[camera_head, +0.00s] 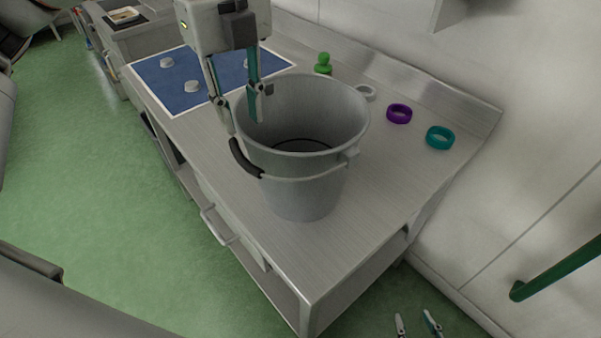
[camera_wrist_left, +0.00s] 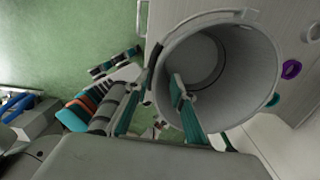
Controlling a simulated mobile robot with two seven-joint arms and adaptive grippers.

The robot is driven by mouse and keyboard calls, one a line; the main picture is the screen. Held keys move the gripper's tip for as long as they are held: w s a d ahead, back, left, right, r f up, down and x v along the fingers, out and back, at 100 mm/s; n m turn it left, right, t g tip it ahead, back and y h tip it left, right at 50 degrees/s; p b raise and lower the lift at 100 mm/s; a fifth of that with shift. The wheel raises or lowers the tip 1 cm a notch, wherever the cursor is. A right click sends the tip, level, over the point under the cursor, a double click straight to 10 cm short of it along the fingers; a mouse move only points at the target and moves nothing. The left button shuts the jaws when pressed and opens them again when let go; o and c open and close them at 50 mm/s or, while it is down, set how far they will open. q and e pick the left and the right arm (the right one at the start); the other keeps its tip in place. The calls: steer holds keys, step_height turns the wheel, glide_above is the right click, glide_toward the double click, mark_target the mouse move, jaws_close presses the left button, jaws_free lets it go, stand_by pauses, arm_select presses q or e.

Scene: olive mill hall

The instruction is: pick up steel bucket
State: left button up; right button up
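The steel bucket (camera_head: 305,185) stands upright on the steel bench, with a dark grip on its handle at its left side. In the left wrist view the bucket (camera_wrist_left: 262,62) shows from above and looks empty. My left gripper (camera_head: 240,115) is at the bucket's left rim, pointing down. One finger is outside the wall and the other is inside the opening. The fingers are apart with the rim between them; I see no clear contact. My right gripper (camera_head: 416,326) shows only its two separated fingertips at the bottom edge, open and empty, away from the bucket.
The bench (camera_head: 270,235) also holds a blue mat (camera_head: 195,100) with white pieces, a green knobbed object (camera_head: 323,64), a white ring (camera_head: 366,92), a purple ring (camera_head: 399,114) and a teal ring (camera_head: 440,138). A wall stands behind. Green floor lies to the left.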

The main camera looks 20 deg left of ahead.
mark_target(248, 133)
arm_select(q)
steer(key=f, duration=0.5)
steer(key=shift+s+d+f, duration=0.1)
steer(key=shift+s+d, duration=0.05)
steer(key=shift+d, duration=0.25)
jaws_close()
